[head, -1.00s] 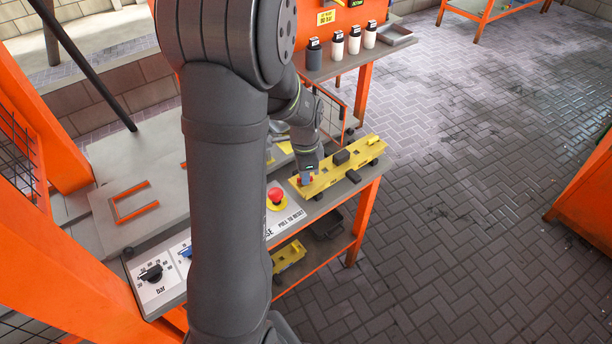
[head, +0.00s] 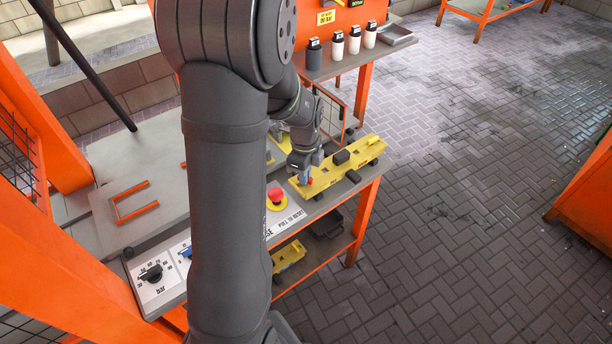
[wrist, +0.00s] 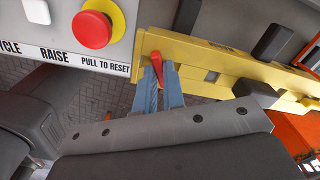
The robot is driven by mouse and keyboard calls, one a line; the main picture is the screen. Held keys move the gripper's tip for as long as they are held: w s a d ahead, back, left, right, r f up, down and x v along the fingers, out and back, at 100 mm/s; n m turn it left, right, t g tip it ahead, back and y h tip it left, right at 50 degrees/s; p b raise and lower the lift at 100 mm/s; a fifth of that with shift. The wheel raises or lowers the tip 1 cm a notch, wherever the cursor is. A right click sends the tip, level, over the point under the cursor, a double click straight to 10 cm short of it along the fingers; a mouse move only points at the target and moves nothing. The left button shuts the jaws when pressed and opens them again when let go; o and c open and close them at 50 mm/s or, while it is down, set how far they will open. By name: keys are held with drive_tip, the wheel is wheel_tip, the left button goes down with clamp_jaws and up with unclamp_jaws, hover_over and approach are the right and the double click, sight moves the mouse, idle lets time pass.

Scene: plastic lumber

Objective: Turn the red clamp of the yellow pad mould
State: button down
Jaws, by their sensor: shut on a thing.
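The yellow pad mould (head: 337,174) lies on the grey bench at the right of my arm in the head view. It also fills the upper right of the wrist view (wrist: 218,60). My gripper (head: 306,178) is at the mould's near left end. In the wrist view the red clamp (wrist: 157,64) sticks out between the two blue fingers of my gripper (wrist: 158,80), which are shut on it. The lower part of the clamp is hidden between the fingers.
A red push button (head: 276,196) on a yellow base stands just left of the mould. Dark knobs (head: 151,272) sit on the panel farther left. Another yellow mould (head: 289,254) lies on the lower shelf. Several bottles (head: 338,46) stand on the shelf behind.

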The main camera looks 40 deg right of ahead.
drive_tip(key=shift+m, duration=1.1)
drive_tip(key=m, duration=0.4)
drive_tip(key=c, duration=1.4)
unclamp_jaws()
drive_tip(key=shift+o, duration=0.2)
drive_tip(key=shift+r, duration=3.5)
